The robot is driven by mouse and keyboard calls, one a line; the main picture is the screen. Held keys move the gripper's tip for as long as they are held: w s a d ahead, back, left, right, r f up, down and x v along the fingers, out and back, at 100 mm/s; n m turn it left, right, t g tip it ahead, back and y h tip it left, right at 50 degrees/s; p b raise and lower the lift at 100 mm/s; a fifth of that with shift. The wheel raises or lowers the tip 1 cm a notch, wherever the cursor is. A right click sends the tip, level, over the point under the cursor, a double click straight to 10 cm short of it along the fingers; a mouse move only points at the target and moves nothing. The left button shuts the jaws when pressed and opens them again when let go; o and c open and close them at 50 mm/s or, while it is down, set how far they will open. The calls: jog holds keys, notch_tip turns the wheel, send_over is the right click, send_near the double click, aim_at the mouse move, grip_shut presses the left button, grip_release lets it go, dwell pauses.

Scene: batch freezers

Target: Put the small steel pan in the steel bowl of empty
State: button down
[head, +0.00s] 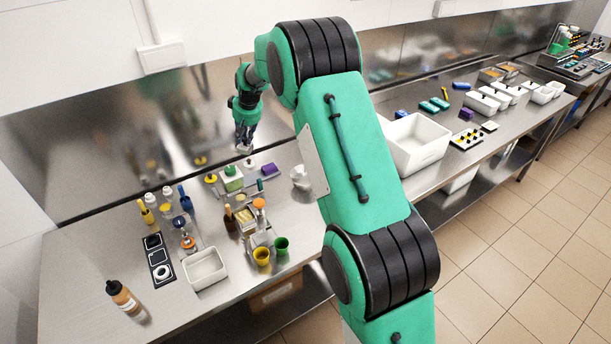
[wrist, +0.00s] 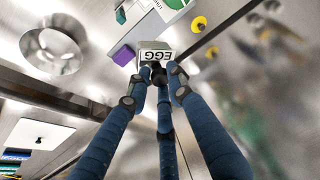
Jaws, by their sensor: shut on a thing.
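My gripper (head: 245,142) is above the back of the steel counter, its fingers pointing down. In the wrist view the fingers (wrist: 158,75) close around a small pale block-like piece with an "EGG" label (wrist: 155,56); this appears to be the small steel pan, seen mostly by its labelled face. The held piece (head: 244,149) also shows small in the head view. A round, shiny steel bowl (wrist: 30,45) is at the upper left of the wrist view, apart from the fingers, and looks empty. I cannot clearly make out the bowl in the head view.
A purple block (head: 269,170) and a green-labelled container (head: 231,178) are close by. Several bottles and cups crowd the left counter, with a white tray (head: 205,270) in front. A large white bin (head: 417,145) stands to the right of my arm.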

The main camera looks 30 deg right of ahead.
jog(key=s+d+m, duration=0.1)
jog(key=s+d, duration=0.2)
jog(key=d, duration=0.4)
jog(key=s+d+m+h, duration=0.1)
jog(key=s+d+m, duration=0.15)
jog(key=d, duration=0.55)
jog(key=s+d, duration=0.4)
jog(key=d, duration=0.3)
notch_tip(320, 180, down, 11)
jog(key=shift+f, duration=0.1)
notch_tip(320, 180, down, 6)
jog(key=shift+b, duration=0.45)
jog(key=shift+f, duration=0.15)
jog(key=shift+f+b, duration=0.3)
jog(key=shift+f, duration=1.55)
